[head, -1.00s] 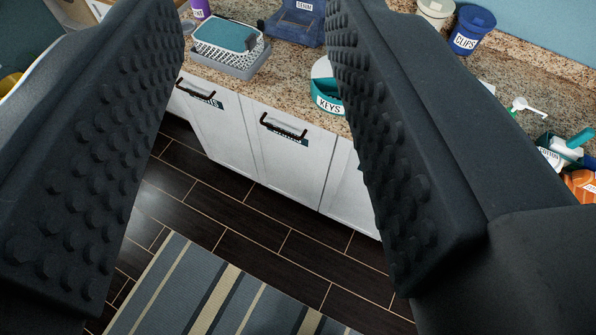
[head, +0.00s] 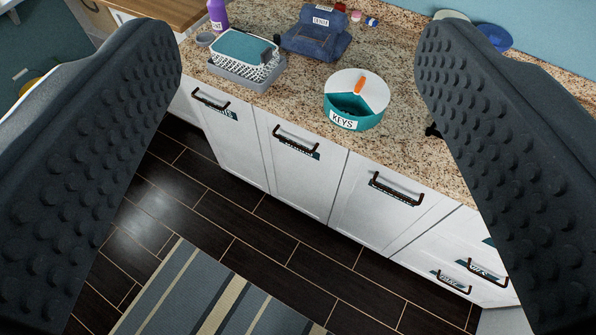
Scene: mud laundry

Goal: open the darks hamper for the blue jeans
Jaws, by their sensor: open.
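My gripper (head: 298,60) is open and empty, with its two dark studded fingers wide apart at the left and right of the view. Between and beyond them is a row of white cabinet fronts with dark bar handles: a left front (head: 222,140), a middle front (head: 292,175) and a right front (head: 378,215). All look shut. Each has a small teal label by its handle, too small to read, so I cannot tell which is the darks hamper. Folded blue jeans (head: 312,42) with a white label lie on the counter at the back. No finger touches a handle.
The granite counter (head: 290,100) holds a teal-topped white basket (head: 247,55), a round teal KEYS dish (head: 355,105) and a purple bottle (head: 217,14). Smaller drawers (head: 460,262) are at lower right. A striped rug (head: 215,295) lies on the dark floor.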

